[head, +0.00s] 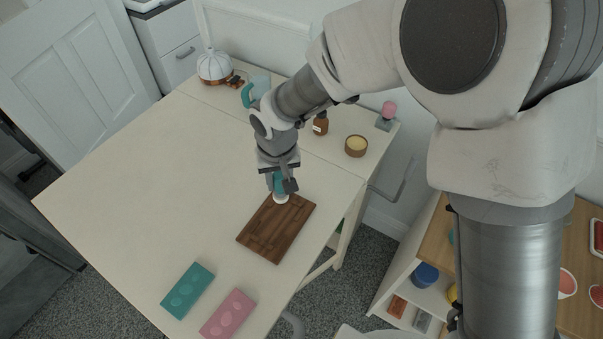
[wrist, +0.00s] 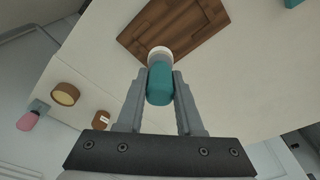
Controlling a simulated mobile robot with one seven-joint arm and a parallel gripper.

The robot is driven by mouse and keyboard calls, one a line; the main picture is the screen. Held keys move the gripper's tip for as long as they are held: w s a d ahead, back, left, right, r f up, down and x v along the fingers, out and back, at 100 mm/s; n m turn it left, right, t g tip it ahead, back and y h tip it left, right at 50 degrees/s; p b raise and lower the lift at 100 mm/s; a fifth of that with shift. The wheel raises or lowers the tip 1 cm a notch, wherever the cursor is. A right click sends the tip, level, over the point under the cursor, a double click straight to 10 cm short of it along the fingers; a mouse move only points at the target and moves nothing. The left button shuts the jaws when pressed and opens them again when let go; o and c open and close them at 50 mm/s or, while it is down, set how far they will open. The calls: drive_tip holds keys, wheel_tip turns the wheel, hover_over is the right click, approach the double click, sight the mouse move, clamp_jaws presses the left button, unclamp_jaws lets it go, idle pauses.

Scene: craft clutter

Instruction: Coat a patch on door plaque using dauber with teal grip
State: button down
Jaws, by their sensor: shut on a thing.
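The door plaque (head: 275,230) is a brown wooden panel with raised sections, lying flat on the pale table; the wrist view shows it at the top (wrist: 182,30). My gripper (head: 281,184) is shut on the dauber with a teal grip (wrist: 160,86). The dauber's white head (head: 281,198) points down at the far edge of the plaque. In the wrist view the white head overlaps the plaque's edge; I cannot tell whether it touches. No coated patch is clearly visible on the plaque.
A teal tray (head: 187,290) and a pink tray (head: 228,315) lie near the table's front corner. A round pot (head: 356,146), a brown bottle (head: 320,125), a pink-topped dauber (head: 388,112) and a white-domed lamp (head: 214,66) stand at the back. The table's left side is clear.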

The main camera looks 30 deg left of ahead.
sight(281, 199)
drive_tip(key=shift+f, duration=0.1)
idle(0.3)
wheel_tip(281, 199, down, 6)
drive_tip(key=b, duration=0.5)
drive_tip(key=shift+r, duration=0.25)
drive_tip(key=shift+b, duration=0.3)
drive_tip(key=shift+f, duration=0.25)
drive_tip(key=shift+d+f+b, duration=0.1)
drive_tip(key=shift+f+b, duration=0.4)
drive_tip(key=shift+b, duration=0.4)
idle(0.7)
drive_tip(key=shift+r+b, duration=0.1)
drive_tip(key=shift+b, duration=0.2)
idle(0.9)
drive_tip(key=shift+s, duration=0.1)
drive_tip(key=shift+s+b, duration=0.6)
drive_tip(key=shift+s, duration=0.8)
